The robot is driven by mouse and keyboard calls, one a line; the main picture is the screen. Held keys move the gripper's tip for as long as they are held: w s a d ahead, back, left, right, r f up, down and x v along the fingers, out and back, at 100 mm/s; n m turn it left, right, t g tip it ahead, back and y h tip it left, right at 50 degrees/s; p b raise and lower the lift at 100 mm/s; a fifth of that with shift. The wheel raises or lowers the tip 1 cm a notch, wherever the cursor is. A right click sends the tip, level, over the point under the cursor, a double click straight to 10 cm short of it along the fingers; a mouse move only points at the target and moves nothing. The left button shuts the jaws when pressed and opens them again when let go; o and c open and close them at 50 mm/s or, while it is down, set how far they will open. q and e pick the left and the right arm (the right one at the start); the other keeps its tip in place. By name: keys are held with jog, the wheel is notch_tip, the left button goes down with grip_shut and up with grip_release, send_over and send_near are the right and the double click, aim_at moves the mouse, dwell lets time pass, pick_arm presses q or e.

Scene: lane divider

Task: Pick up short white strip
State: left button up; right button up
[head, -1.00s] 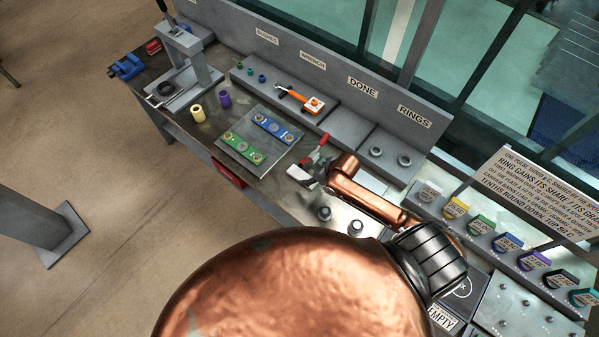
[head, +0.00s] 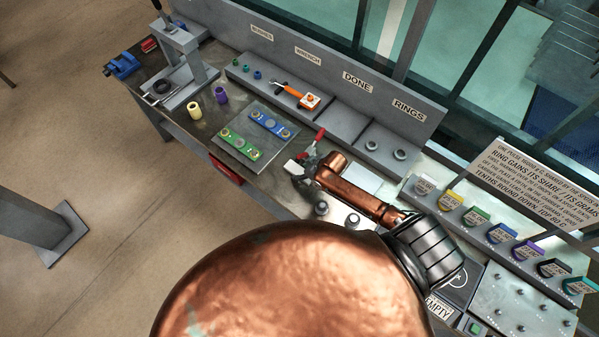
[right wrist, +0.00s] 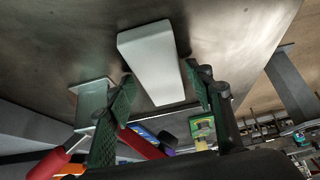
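The short white strip (right wrist: 152,58) shows large in the right wrist view, lying on the dark bench top. Its near end is between the two fingers of my right gripper (right wrist: 167,85), with a gap on each side. The fingers are apart and hold nothing. In the head view the strip (head: 291,167) is a small pale patch just left of my right gripper (head: 303,172), partly hidden by it. My left gripper is not in view.
A red-handled clamp (head: 320,134) stands close behind my right gripper. A plate with green (head: 240,144) and blue (head: 270,123) strips lies left of it. A grey rack with an orange tool (head: 309,101) runs along the back.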

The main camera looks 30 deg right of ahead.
jog(key=c, duration=1)
jog(key=shift+r, duration=0.1)
